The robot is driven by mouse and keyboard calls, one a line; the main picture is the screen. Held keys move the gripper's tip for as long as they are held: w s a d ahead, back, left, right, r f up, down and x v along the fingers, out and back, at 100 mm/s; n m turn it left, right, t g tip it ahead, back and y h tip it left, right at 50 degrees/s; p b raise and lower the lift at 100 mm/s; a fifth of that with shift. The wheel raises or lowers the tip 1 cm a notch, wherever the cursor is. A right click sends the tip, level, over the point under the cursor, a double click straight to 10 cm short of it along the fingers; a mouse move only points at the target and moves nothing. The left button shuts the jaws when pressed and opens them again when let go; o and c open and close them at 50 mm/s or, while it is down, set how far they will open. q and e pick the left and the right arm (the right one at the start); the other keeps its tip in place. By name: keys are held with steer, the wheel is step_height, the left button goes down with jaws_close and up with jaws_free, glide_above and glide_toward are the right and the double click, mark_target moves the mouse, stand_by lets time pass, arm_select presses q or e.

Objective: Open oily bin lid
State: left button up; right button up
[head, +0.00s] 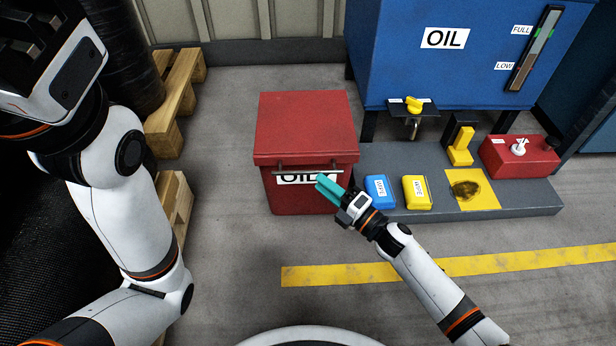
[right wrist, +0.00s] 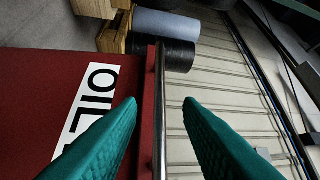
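The red oily bin (head: 290,200) stands on the floor at the middle of the head view, with its lid (head: 306,122) shut. A metal bar handle (head: 300,168) runs along the lid's front edge, above a white OIL label partly hidden by my gripper. My right gripper (head: 328,186), with teal fingers, is at the right part of the bin's front. In the right wrist view its fingers (right wrist: 160,104) are apart, with the handle bar (right wrist: 161,135) showing between them; contact cannot be told. My left arm stands at the left, and its fingers do not show.
Right of the bin is a grey platform (head: 400,155) with a blue pack (head: 380,191), yellow pack (head: 416,191), yellow pedal (head: 461,147) and red box (head: 520,155). A blue oil tank (head: 450,70) stands behind. Wooden pallets (head: 176,100) are at left. Floor in front is clear.

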mark_target(308, 173)
steer(key=b+x, duration=0.1)
steer(key=x, duration=0.5)
steer(key=shift+b, duration=0.4)
steer(key=shift+c, duration=0.5)
jaws_close()
